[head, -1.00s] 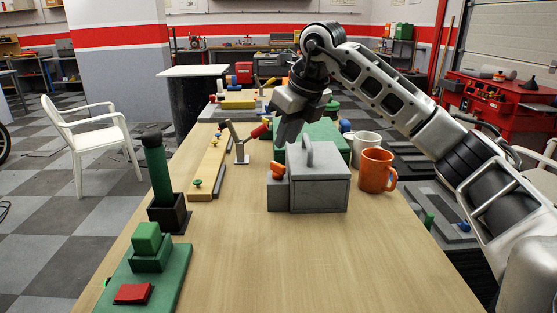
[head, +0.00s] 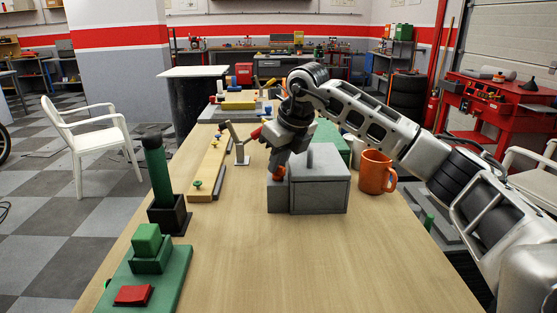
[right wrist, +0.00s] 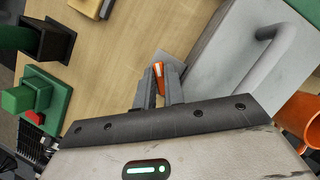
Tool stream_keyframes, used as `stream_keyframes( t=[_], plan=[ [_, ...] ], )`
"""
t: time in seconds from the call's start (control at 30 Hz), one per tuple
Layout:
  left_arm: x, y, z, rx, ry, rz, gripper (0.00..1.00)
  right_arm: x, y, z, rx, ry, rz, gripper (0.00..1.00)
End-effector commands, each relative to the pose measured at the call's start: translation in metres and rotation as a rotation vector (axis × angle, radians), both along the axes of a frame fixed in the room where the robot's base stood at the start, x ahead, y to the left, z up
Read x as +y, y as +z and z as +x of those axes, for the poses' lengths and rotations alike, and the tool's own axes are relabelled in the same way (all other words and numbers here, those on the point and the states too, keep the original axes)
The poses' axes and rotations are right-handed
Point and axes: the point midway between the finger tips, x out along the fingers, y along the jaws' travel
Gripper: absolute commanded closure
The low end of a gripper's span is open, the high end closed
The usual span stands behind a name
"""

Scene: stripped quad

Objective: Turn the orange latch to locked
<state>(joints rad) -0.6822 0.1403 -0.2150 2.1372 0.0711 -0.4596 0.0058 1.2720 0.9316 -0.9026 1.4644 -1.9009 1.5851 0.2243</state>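The orange latch (head: 279,173) sits on a small grey block at the left side of a grey box (head: 322,190) with a loop handle. My right gripper (head: 279,163) points down at the latch from above and partly hides it. In the right wrist view, the two fingers (right wrist: 161,84) stand apart, with the orange latch (right wrist: 158,69) showing in the gap between their tips. I cannot tell whether either finger touches it. The left gripper is not in view.
An orange mug (head: 374,172) stands just right of the box. A green case is behind it. A wooden rail (head: 207,170) with pegs and a green cylinder in a black holder (head: 168,215) are to the left.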

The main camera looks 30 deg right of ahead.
Motion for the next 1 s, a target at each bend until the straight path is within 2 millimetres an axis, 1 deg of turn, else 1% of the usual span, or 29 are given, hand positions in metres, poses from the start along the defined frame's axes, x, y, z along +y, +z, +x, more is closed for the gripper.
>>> stream_keyframes(
  t=[0.07,0.33,0.63,0.67,0.7,1.0],
  plan=[
    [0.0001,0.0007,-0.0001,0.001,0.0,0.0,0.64,0.0003,0.0009,0.0,0.0,-0.012,0.0,1.0],
    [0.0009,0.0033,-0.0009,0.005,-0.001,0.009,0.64,0.0006,0.002,0.0005,-0.002,-0.204,-0.001,1.0],
    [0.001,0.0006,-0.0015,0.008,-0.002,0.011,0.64,0.0001,0.0018,0.0006,-0.004,-0.227,0.001,1.0],
    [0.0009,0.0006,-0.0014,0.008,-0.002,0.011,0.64,0.0001,0.0019,0.0006,-0.004,-0.227,0.001,0.86],
    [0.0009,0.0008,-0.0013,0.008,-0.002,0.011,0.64,0.0001,0.0019,0.0006,-0.004,-0.226,0.001,0.8],
    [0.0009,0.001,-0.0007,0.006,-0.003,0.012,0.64,0.0002,0.0023,0.0,-0.002,-0.224,0.0,0.8]
  ],
)
